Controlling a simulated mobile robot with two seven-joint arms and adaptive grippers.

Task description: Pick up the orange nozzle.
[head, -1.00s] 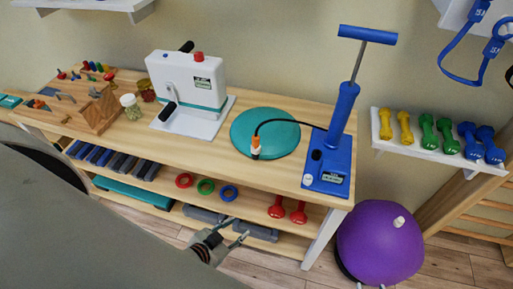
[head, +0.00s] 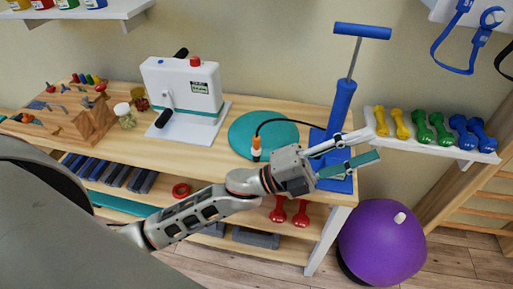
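My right gripper is not in view.
A white crank machine (head: 185,85) and a small jar (head: 125,115) stand left of the disc. Yellow, green and blue dumbbells lie on a white wall shelf (head: 430,147) at right. A purple ball (head: 382,245) sits on the floor. Red dumbbells (head: 289,212) lie on the lower shelf.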

